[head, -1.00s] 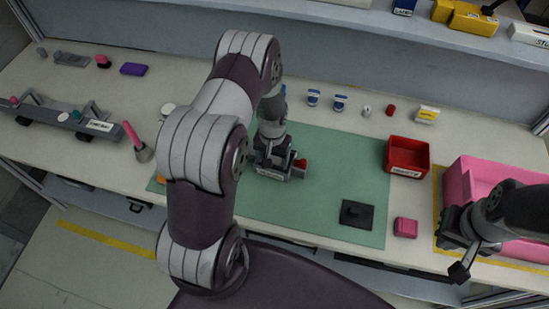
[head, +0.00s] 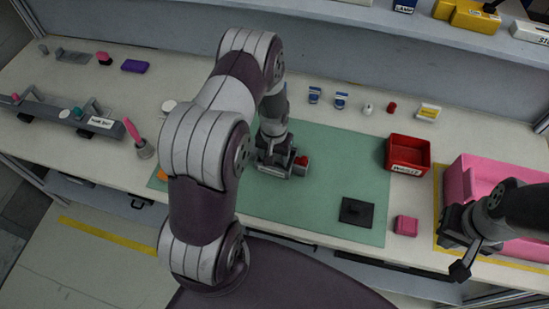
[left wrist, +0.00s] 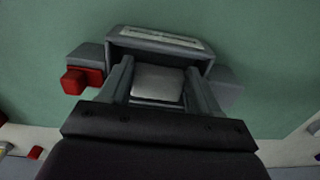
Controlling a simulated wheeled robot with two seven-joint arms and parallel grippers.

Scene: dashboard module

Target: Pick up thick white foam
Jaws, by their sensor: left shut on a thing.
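A pale whitish block, apparently the thick foam (left wrist: 158,84), sits between the fingers of my left gripper (left wrist: 160,88) in the left wrist view. The fingers are shut on it from both sides. The block and fingertips are at the open recess of a grey module (left wrist: 160,42) with a white label strip. In the head view my left gripper (head: 274,150) points down over the same module (head: 284,170) on the green mat, and the foam is hidden there. My right gripper (head: 458,236) is by the pink bin, and its fingers are unclear.
A red piece (left wrist: 82,80) sticks out of the module's side. A pink block (head: 406,225) and a pink bin (head: 455,183) stand right. The mat's middle is clear.

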